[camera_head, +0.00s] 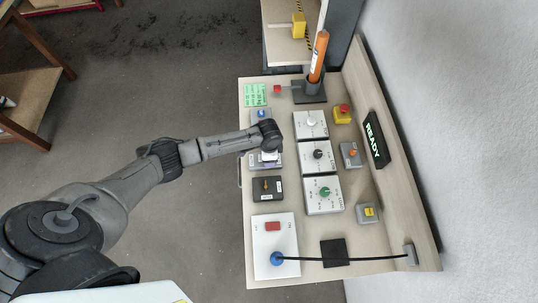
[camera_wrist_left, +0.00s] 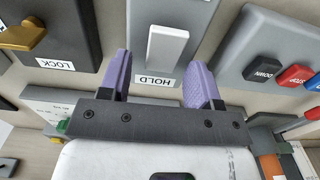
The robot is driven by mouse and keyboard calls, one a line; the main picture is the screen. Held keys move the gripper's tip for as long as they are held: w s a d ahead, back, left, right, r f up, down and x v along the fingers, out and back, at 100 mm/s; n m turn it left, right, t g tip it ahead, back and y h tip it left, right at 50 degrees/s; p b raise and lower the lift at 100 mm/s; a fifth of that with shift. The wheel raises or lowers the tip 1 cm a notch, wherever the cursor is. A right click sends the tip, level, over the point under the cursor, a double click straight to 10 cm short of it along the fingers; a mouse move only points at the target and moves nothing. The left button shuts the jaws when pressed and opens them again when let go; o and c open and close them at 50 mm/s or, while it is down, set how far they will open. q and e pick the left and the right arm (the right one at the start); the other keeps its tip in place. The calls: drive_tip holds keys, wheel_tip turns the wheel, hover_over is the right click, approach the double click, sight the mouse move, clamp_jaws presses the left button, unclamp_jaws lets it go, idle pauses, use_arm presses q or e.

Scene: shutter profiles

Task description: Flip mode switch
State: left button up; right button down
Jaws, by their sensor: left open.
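A white switch lever (camera_wrist_left: 167,46) stands on a dark grey plate (camera_wrist_left: 208,12) with a HOLD label (camera_wrist_left: 155,81) in the left wrist view. My left gripper (camera_wrist_left: 160,62) is open, with its two purple fingers apart on either side of the label, near the lever's lower end. I cannot tell if the fingers touch the plate. In the head view my left gripper (camera_head: 267,154) is over the left side of the panel (camera_head: 247,222) and mostly hides this switch. My right gripper is not in view.
A black plate with a brass LOCK knob (camera_wrist_left: 22,36) is to the left in the wrist view; a box with DOWN and other buttons (camera_wrist_left: 264,68) is to the right.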

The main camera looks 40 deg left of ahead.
use_arm(q)
drive_tip(key=shift+f, duration=0.15)
drive_tip(key=c, duration=0.9)
drive_tip(key=shift+s+a+r+t+h+p, duration=0.2)
drive_tip(key=shift+t+h+p, duration=0.2)
drive_tip(key=shift+p, duration=0.25)
drive_tip(key=shift+t+h, duration=0.7)
drive_tip(key=shift+a+t+h, duration=0.1)
drive_tip(key=shift+t+h, duration=0.3)
drive_tip(key=o, duration=0.9)
drive_tip(key=shift+s+r, duration=0.1)
drive_tip(key=shift+r, duration=0.05)
drive_tip(key=v, duration=1.3)
drive_tip(key=shift+r, duration=0.3)
